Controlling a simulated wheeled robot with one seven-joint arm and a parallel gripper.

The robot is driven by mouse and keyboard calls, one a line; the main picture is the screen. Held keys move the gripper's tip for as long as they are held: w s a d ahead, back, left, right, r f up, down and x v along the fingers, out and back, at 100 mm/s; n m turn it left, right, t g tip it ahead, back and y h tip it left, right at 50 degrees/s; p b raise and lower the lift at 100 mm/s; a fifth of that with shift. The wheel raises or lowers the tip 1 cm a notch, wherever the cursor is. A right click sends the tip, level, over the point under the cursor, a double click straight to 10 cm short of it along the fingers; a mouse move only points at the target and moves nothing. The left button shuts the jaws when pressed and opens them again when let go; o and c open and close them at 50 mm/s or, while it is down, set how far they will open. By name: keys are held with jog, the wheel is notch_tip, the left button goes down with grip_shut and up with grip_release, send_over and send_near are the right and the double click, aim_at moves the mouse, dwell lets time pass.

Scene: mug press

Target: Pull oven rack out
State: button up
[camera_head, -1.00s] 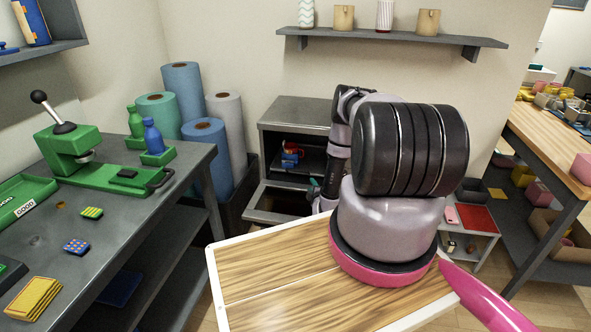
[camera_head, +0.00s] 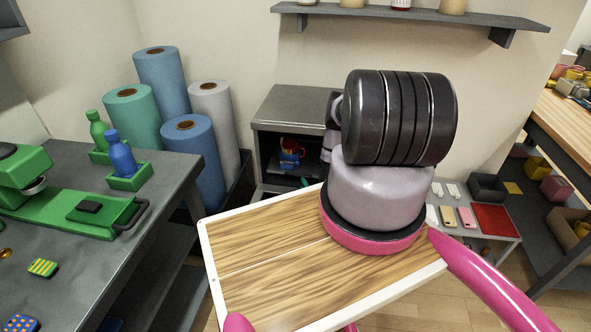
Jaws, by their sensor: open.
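The grey oven (camera_head: 297,108) stands against the back wall with its front open. Inside it, a dark rack (camera_head: 278,164) bears a red and blue mug-like item (camera_head: 291,150). The rack appears to be inside the oven, and my arm covers its right part. The lowered door is mostly hidden behind my wooden base top. My gripper (camera_head: 306,182) is low in front of the oven's opening. Only a small teal tip of it shows past my arm and base top; it is open, and no contact with the rack is visible.
A dark workbench (camera_head: 180,172) with a green press (camera_head: 70,205) and bottles stands at left. Tall blue, green and grey rolls (camera_head: 195,150) stand left of the oven. A low shelf with a red mat (camera_head: 495,218) is at right. A wall shelf (camera_head: 420,14) hangs above.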

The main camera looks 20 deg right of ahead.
jog(key=x, duration=1.1)
jog(key=shift+s, duration=0.1)
grip_shut()
dwell(1.1)
